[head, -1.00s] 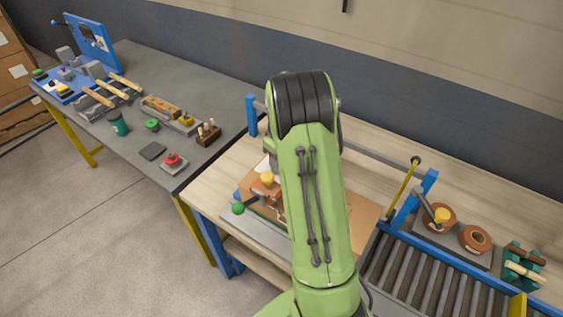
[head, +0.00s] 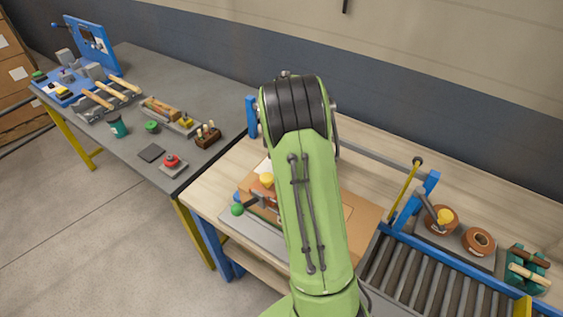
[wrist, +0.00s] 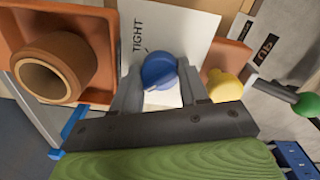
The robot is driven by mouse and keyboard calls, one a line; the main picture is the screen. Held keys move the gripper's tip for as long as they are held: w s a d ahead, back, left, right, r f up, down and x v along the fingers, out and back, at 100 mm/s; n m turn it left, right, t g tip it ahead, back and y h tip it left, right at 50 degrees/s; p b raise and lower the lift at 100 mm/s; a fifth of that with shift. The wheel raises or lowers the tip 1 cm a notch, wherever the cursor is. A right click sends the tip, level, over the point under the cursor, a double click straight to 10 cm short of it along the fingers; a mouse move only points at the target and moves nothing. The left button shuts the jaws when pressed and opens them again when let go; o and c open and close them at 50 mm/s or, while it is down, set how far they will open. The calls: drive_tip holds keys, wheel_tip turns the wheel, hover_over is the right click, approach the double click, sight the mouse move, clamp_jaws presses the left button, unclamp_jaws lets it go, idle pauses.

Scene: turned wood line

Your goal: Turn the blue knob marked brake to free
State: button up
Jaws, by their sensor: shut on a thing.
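The blue knob (wrist: 158,72) shows in the wrist view against a white plate (wrist: 190,30) that carries the word TIGHT. My gripper (wrist: 158,85) is shut on the knob, with one grey finger on each side of it. The word "free" and any "brake" mark are not readable here. I cannot tell exactly which way the knob points. In the head view my green arm covers the knob and my gripper.
Beside the knob are a brown round socket (wrist: 55,68), a yellow knob (wrist: 225,85) and a lever with a green ball (wrist: 307,104). In the head view a roller conveyor (head: 420,275) lies right, and a grey tool table (head: 190,85) stands left.

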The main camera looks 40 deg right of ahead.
drive_tip(key=o, duration=1.1)
drive_tip(key=shift+c, duration=0.2)
wheel_tip(320, 180, up, 16)
drive_tip(key=p, duration=0.2)
drive_tip(key=shift+f, duration=0.1)
drive_tip(key=s+a+r+m+t+b, duration=0.1)
drive_tip(key=s+a+r+m+t, duration=0.15)
drive_tip(key=s+a, duration=0.4)
drive_tip(key=s+a+r+m+t, duration=0.1)
drive_tip(key=s+a+r+m, duration=0.2)
drive_tip(key=a, duration=0.6)
drive_tip(key=s+a+f+m+t, duration=0.1)
drive_tip(key=s+a+f, duration=0.1)
drive_tip(key=s, duration=0.4)
drive_tip(key=s+a+f+m+t+b, duration=0.1)
drive_tip(key=s+a+f, duration=0.1)
drive_tip(key=s, duration=0.5)
drive_tip(key=shift+s+a+f, duration=0.2)
drive_tip(key=shift+a+f, duration=0.15)
drive_tip(key=shift+f, duration=0.2)
